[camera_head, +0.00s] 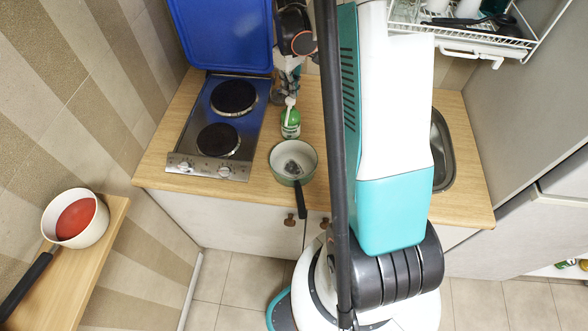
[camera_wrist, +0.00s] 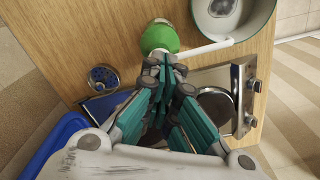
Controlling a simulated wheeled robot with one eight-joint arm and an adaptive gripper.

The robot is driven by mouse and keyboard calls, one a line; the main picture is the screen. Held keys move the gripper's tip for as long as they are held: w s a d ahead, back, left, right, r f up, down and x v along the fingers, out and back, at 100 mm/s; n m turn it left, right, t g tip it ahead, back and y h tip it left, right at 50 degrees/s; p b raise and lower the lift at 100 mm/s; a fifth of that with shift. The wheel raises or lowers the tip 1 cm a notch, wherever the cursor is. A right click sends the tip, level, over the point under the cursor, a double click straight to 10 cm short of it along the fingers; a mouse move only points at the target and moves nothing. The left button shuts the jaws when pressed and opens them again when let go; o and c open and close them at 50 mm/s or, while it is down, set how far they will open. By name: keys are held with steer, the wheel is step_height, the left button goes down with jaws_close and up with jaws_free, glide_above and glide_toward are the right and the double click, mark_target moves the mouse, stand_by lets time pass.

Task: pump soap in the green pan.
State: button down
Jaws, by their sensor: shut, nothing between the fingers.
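The green soap bottle (camera_head: 290,124) stands upright on the wooden counter, right of the hob. In the wrist view the bottle (camera_wrist: 158,36) shows its white spout pointing toward the green pan (camera_wrist: 274,14). The pan (camera_head: 274,172) sits just in front of the bottle, its dark handle over the counter's front edge. A greyish patch lies on the pan's floor; I cannot tell what it is. My gripper (camera_wrist: 166,62) is shut and empty, fingertips right at the bottle's top. They hide the pump head, so contact is unclear. The gripper (camera_head: 290,90) also shows in the head view.
A hob (camera_head: 191,160) with two dark plates stands left, its blue lid (camera_head: 222,35) raised. A pan with red contents (camera_head: 95,228) sits on a wooden shelf at far left. A sink (camera_head: 442,150) is right, partly behind my body. A dish rack (camera_head: 485,40) hangs upper right.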

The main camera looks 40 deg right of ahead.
mark_target(290, 99)
steer(key=shift+f, duration=0.15)
steer(key=shift+f+b, duration=1.45)
steer(key=shift+r, duration=0.1)
steer(key=shift+r+p, duration=0.75)
steer(key=shift+r, duration=0.8)
step_height(290, 99, up, 6)
steer(key=p, duration=0.3)
